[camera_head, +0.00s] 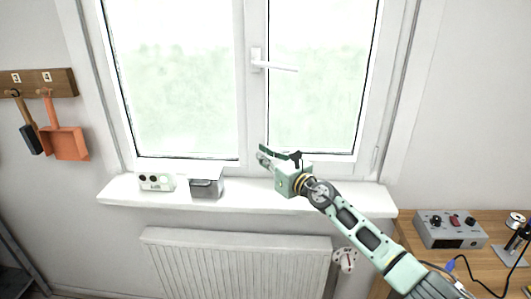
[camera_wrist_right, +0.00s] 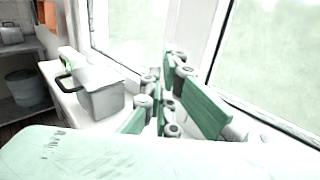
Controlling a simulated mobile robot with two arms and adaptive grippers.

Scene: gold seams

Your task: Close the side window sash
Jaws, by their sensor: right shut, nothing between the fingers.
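The side window sash (camera_head: 314,156) is the right-hand, white-framed pane. Its white handle (camera_head: 272,64) sits on the middle upright with the lever pointing right, roughly level. The sash looks close to its frame; I cannot tell whether a small gap remains. My right gripper (camera_head: 265,156) is in front of the lower part of the window, by the foot of the middle upright and above the sill. It is shut and empty; its fingers also show in the right wrist view (camera_wrist_right: 166,108). Whether it touches the sash is unclear. My left gripper is out of view.
On the white sill (camera_head: 245,196) stand a grey metal box (camera_head: 207,188) and a small pale box with round dials (camera_head: 156,182). A radiator (camera_head: 235,262) is below. A wooden bench (camera_head: 480,262) with a grey control box (camera_head: 450,230) stands at right.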

